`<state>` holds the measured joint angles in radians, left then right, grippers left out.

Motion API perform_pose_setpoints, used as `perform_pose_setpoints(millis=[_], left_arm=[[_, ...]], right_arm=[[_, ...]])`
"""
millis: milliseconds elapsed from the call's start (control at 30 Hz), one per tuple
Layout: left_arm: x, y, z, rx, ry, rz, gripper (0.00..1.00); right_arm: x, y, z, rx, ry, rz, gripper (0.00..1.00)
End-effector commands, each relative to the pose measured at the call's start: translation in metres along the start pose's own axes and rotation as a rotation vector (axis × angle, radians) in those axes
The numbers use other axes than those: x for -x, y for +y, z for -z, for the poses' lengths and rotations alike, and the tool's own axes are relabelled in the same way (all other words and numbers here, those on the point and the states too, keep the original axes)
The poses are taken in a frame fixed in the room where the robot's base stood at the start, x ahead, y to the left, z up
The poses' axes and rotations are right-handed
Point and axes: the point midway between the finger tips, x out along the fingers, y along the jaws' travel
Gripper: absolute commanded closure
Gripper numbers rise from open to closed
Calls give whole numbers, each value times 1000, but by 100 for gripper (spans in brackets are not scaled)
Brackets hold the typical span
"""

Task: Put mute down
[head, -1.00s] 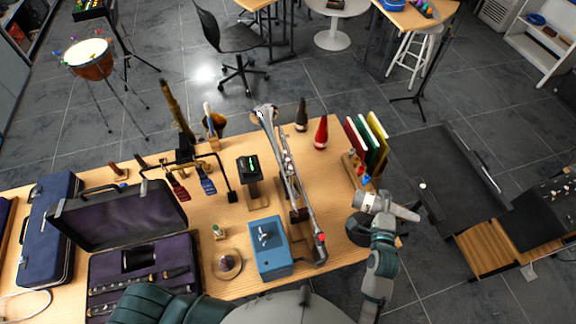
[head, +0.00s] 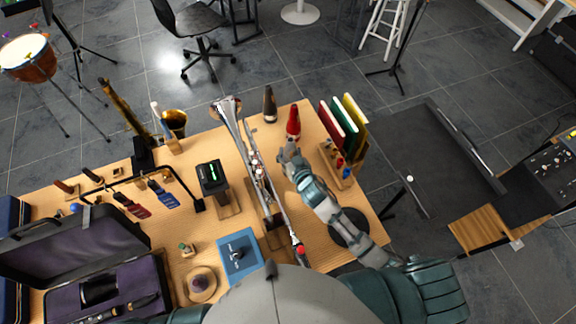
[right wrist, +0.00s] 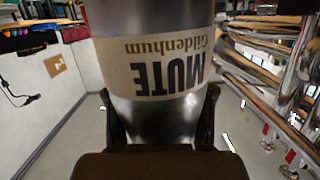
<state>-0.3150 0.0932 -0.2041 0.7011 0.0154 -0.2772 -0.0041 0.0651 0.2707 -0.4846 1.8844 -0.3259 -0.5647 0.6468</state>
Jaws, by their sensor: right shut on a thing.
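The mute (right wrist: 155,70) fills the right wrist view. It is a silver body with a cream label reading MUTE Gildenhum, upside down in that picture. My right gripper (right wrist: 158,112) has a dark finger on each side of it and is shut on it. In the head view my right gripper (head: 289,158) is over the table (head: 300,226), right of the silver brass instrument (head: 256,170) and just below the red cone (head: 293,123). The mute is hard to make out there, mostly hidden by the gripper. My left gripper is out of view.
A dark cone (head: 270,104) stands beside the red one. Upright folders (head: 345,122) and a wooden holder (head: 338,168) are to the right. A blue box (head: 240,252), a black device (head: 212,176) and an open case (head: 70,245) stand left.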

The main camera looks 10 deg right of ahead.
Motion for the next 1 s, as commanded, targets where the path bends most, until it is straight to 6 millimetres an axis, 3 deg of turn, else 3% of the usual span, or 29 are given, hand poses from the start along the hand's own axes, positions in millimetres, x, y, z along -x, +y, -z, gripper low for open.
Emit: perform_pose_setpoints(millis=[400,633,667,800,1000], left_arm=[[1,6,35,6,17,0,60],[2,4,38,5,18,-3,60],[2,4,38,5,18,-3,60],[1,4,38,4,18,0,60],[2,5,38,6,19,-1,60]], right_arm=[[-12,7,-54,-10,1,1,100],[-14,4,-57,-7,-2,0,100],[-14,4,-58,-7,-3,0,56],[-14,4,-58,-8,-3,0,21],[-13,6,-57,-9,-1,0,20]])
